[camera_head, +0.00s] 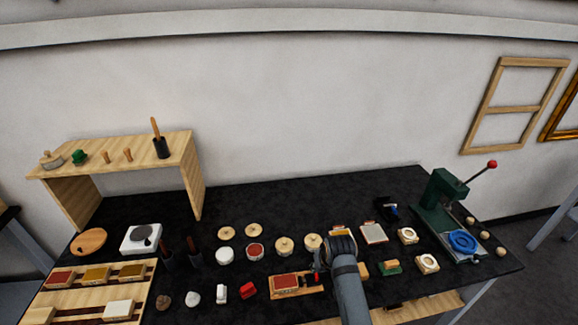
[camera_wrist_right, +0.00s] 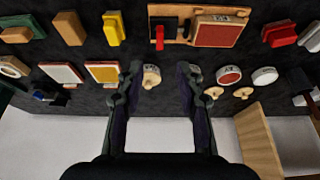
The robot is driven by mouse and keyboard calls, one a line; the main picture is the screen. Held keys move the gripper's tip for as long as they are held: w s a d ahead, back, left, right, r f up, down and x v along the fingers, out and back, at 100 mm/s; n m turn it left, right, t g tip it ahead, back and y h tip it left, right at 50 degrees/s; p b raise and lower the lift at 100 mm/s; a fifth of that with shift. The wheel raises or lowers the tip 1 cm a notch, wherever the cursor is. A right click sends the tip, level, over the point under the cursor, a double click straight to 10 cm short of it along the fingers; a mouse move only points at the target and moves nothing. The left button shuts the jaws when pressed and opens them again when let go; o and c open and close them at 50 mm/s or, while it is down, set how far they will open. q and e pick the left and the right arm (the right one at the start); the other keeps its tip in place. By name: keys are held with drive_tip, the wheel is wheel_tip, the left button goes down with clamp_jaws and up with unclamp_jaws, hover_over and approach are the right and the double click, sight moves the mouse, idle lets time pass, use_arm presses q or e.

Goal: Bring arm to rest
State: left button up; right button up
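My right arm (camera_head: 350,290) reaches up from the bottom edge over the black tabletop (camera_head: 340,205) in the head view. My right gripper (camera_wrist_right: 160,72) is open in the right wrist view, its two fingers well apart. A round wooden piece with a knob (camera_wrist_right: 151,76) shows between the fingers, and nothing appears held. Whether the fingertips touch it I cannot tell. In the head view the arm hides part of the table and the fingers are hard to make out. My left gripper is not in view.
A wooden shelf (camera_head: 120,155) stands at the back left, and a green press (camera_head: 440,200) with a red-knobbed lever at the right. A red-padded block (camera_head: 285,282), lidded round tins and other small items crowd the table. The back middle strip is clear.

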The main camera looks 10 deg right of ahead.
drive_tip(key=s+d+r+h, duration=0.15)
drive_tip(key=s+d, duration=0.25)
drive_tip(key=s, duration=0.7)
drive_tip(key=s+d+r+y, duration=0.1)
drive_tip(key=s+d+r, duration=0.15)
drive_tip(key=s, duration=0.85)
drive_tip(key=s+d+f+g+b, duration=0.15)
drive_tip(key=f+b, duration=0.25)
drive_tip(key=f, duration=1.2)
drive_tip(key=d+f+g+b, duration=0.1)
drive_tip(key=d+f+b, duration=0.15)
drive_tip(key=f, duration=1.35)
drive_tip(key=s+f+b, duration=0.3)
drive_tip(key=s+f, duration=0.6)
drive_tip(key=f, duration=0.3)
drive_tip(key=s+f+b, duration=0.3)
drive_tip(key=s+f, duration=0.7)
drive_tip(key=f, duration=0.2)
drive_tip(key=shift+s+d+g+b, duration=0.15)
drive_tip(key=shift+d+g+b, duration=0.05)
drive_tip(key=shift+g+b, duration=0.15)
